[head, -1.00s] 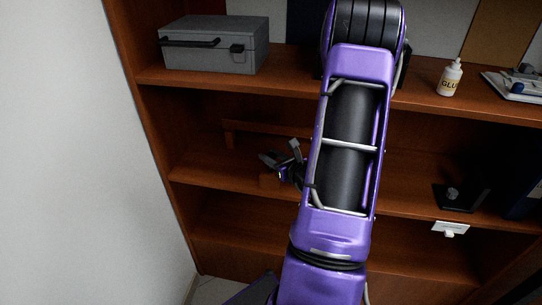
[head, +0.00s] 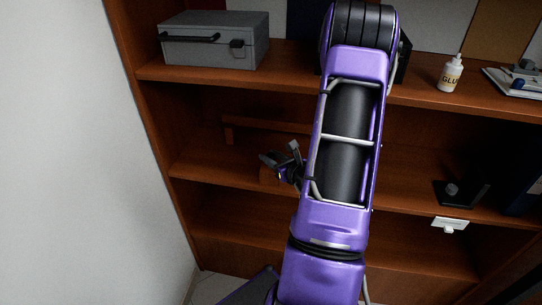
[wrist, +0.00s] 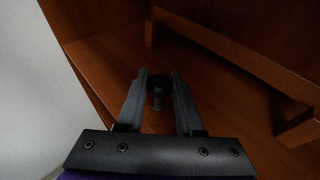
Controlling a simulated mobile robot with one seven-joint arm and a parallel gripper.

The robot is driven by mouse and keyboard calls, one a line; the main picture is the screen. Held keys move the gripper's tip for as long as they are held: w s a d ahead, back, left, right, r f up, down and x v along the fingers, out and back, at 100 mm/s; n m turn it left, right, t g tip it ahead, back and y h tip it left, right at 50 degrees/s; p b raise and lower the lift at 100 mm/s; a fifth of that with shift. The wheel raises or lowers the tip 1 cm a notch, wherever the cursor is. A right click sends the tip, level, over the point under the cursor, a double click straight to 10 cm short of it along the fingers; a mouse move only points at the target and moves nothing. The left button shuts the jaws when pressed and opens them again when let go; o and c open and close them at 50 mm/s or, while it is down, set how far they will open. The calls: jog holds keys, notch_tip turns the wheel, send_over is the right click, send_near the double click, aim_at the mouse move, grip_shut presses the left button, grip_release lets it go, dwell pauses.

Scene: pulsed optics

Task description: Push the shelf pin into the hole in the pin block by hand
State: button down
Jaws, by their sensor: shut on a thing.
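My gripper (head: 281,156) is over the middle shelf, at the left of my arm. In the wrist view my gripper (wrist: 161,75) is shut on a small dark round-headed piece, which looks like the shelf pin (wrist: 158,84). A paler, thin part shows just below the dark head, between the fingers. I cannot tell whether the pin touches the block. The hole is not visible.
A wooden rail (head: 262,123) with a foot stands behind on the middle shelf; it crosses the wrist view (wrist: 230,70). A grey case (head: 213,40) and a glue bottle (head: 450,75) stand on the upper shelf. A dark stand (head: 460,193) is at the right. The cabinet's side wall is close at the left.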

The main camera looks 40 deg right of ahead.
jog(key=shift+f, duration=0.1)
jog(key=shift+f, duration=0.9)
jog(key=shift+c, duration=2.4)
grip_release()
jog(key=shift+s, duration=0.1)
jog(key=r+p+v, duration=0.2)
jog(key=p+v, duration=0.2)
jog(key=v, duration=0.5)
jog(key=w+r+p+v, duration=0.1)
jog(key=p+v, duration=0.3)
jog(key=v, duration=0.5)
jog(key=shift+r+p, duration=0.3)
jog(key=shift+r, duration=0.2)
